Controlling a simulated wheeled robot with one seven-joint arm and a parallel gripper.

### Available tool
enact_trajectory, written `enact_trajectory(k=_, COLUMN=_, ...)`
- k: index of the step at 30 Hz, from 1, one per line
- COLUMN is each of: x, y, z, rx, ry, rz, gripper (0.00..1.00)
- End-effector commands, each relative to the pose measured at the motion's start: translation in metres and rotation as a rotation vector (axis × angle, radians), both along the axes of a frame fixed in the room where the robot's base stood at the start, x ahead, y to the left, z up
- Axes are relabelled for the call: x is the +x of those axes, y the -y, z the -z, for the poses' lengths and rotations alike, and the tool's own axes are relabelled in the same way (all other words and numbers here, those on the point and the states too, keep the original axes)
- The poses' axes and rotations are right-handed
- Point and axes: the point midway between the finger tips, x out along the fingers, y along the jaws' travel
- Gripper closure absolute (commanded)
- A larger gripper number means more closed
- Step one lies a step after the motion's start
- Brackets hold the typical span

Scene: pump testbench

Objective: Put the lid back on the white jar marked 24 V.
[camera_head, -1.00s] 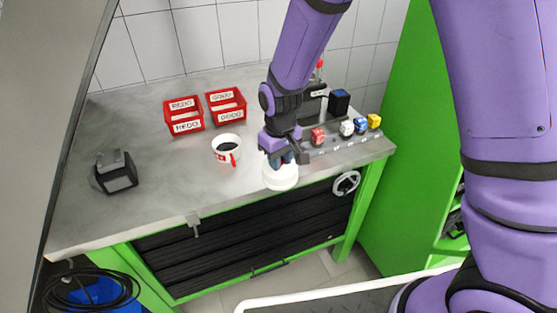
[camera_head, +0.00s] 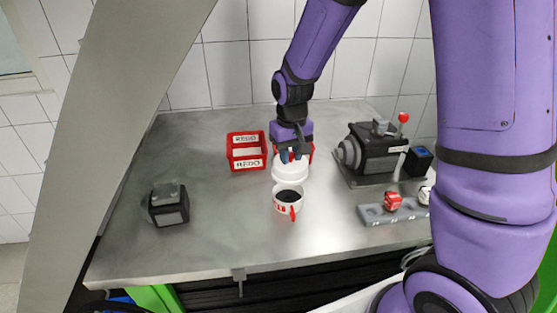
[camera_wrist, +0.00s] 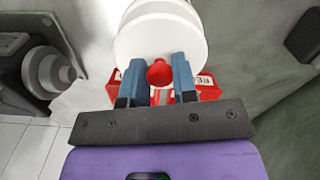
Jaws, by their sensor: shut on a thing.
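My gripper (camera_head: 291,155) is above the back middle of the bench, pointing down. In the wrist view my gripper (camera_wrist: 158,75) is shut, its two blue-grey fingers on either side of a red knob. The knob sits on a wide, round, stepped white piece, which I take for the lid (camera_wrist: 160,35); it also shows under the gripper in the head view (camera_head: 291,170). Whether anything is directly beneath the lid is hidden.
A red REDO bin (camera_head: 247,165) is left; another red bin is mostly hidden behind my gripper. A dark pump (camera_head: 375,155) and a block rail (camera_head: 385,217) are right. Bench (camera_head: 215,220) left-centre is clear.

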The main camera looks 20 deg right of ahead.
Motion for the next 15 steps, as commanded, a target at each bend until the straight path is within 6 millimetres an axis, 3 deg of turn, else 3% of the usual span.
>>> enact_trajectory(k=15, x=-0.001, y=0.001, z=0.034, rx=0.0, ry=-0.002, rz=0.005, gripper=0.89)
